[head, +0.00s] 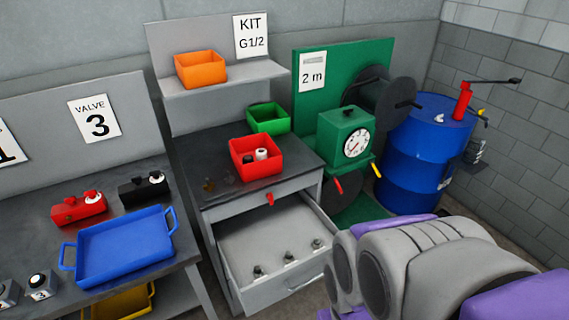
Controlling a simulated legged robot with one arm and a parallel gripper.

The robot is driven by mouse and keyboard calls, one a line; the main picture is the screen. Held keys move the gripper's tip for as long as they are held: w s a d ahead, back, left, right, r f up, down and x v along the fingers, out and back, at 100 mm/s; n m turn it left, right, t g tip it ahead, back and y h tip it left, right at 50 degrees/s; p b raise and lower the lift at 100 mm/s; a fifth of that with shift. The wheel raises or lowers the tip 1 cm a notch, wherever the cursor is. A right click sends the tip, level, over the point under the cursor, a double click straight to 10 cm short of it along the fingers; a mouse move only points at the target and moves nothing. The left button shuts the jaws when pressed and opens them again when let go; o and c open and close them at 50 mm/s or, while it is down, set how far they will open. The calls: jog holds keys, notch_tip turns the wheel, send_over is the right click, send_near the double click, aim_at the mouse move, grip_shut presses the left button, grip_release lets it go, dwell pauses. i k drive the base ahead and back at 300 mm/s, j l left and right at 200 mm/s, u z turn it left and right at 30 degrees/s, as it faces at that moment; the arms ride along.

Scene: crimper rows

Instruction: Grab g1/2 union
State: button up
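A "KIT G1/2" sign (251,36) hangs on the back panel of the middle workstation. Its drawer (255,233) is open, and 3 small grey metal fittings stand along its front part: one at the left (258,271), one in the middle (290,257) and one at the right (318,243). A red bin (271,169) on the worktop holds a dark piece and a whitish cylindrical piece (261,154). I cannot tell which piece is the G1/2 union. My grey and purple arm links fill the lower right; my gripper does not show.
An orange bin (200,69) sits on the shelf and a green bin (268,118) behind the red one. A blue tray (125,245) lies on the left bench. A green gauge machine (345,135) and blue drum (427,150) stand right.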

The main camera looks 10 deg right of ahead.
aim_at(288, 257)
jog(key=j+z, duration=0.45)
jog(key=j, duration=0.2)
jog(key=j+z, duration=0.45)
jog(key=j, duration=0.3)
